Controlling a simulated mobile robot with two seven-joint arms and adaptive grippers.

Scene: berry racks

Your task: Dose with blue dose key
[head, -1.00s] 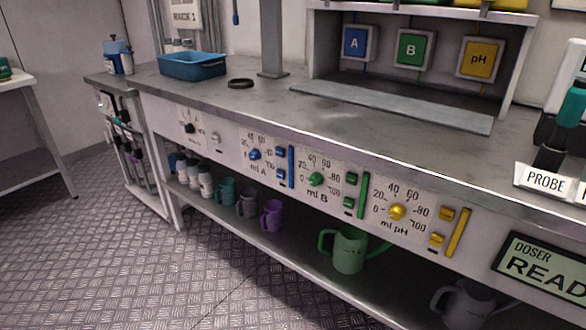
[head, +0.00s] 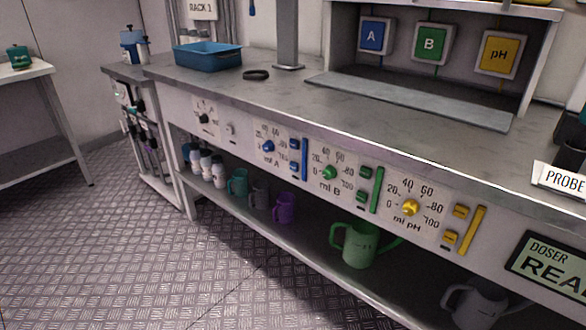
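The blue dose panel, marked "ml A", is on the bench front in the head view. It has a blue knob (head: 268,147), two small blue keys, the upper one (head: 294,144) and the lower one (head: 294,167), and a tall blue bar (head: 305,159) on their right. A blue "A" sign (head: 375,36) hangs in the cabinet above the bench. The doser display (head: 550,264) at the lower right is cut off by the frame edge; its visible letters read "DOSER REA". Neither of my grippers shows in this view.
Green (head: 330,172) and yellow (head: 410,207) knobs with their own keys sit right of the blue panel. A blue tray (head: 207,57) and black ring (head: 256,75) lie on the bench. Jugs, including a green one (head: 357,246), stand on the lower shelf. The floor in front is clear.

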